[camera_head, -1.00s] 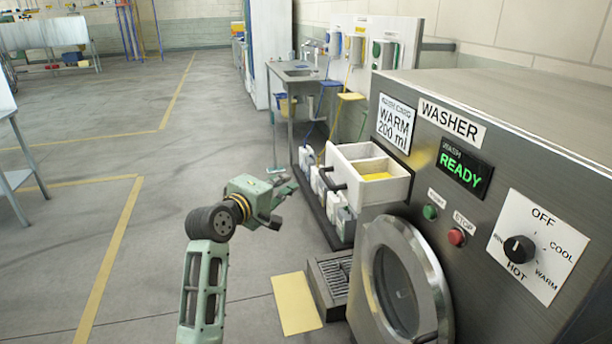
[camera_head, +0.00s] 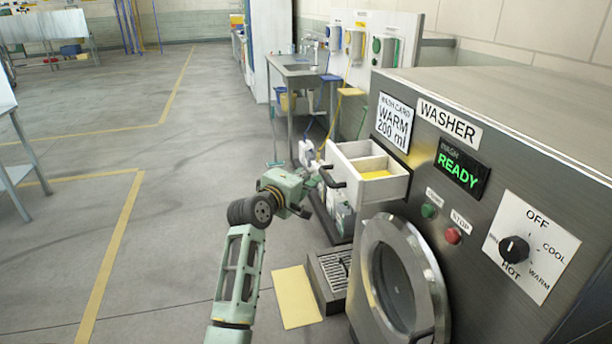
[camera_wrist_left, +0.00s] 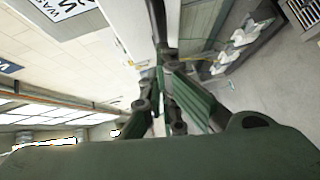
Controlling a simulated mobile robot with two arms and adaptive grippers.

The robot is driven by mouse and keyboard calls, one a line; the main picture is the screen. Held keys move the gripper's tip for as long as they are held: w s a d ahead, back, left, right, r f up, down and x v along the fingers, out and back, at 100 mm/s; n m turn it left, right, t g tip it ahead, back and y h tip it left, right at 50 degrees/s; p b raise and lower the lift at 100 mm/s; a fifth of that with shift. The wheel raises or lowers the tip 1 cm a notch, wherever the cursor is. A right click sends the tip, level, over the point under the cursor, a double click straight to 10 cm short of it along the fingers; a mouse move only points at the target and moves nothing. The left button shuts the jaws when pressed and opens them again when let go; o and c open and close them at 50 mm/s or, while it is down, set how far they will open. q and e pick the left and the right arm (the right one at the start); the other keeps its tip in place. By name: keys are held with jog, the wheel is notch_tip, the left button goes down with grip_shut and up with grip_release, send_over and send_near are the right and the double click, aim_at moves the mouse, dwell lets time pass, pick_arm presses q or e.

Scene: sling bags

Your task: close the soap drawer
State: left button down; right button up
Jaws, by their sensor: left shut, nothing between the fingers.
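The soap drawer (camera_head: 366,183) is white and stands pulled out from the steel washer (camera_head: 480,95), left of its READY display. It has compartments, one with yellow in it, and a black handle (camera_head: 333,177) on its front. My left gripper (camera_head: 312,182) is shut and empty, just left of the drawer front near the handle. I cannot tell whether it touches. In the left wrist view the closed fingers (camera_wrist_left: 162,85) point at a pale surface. My right gripper is not in view.
The round washer door (camera_head: 400,275) is below the drawer. A drain grate (camera_head: 333,272) and a yellow mat (camera_head: 297,297) lie in front. A steel sink table (camera_head: 298,75) stands behind.

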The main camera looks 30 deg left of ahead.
aim_at(362, 169)
pick_arm(q)
jog(key=w+d, duration=0.3)
jog(key=w+d+p, duration=0.1)
jog(key=w+d, duration=0.2)
jog(key=w, duration=0.1)
jog(key=w+d+p, duration=0.1)
jog(key=w+d, duration=0.2)
jog(key=shift+w, duration=0.25)
jog(key=shift+r, duration=0.1)
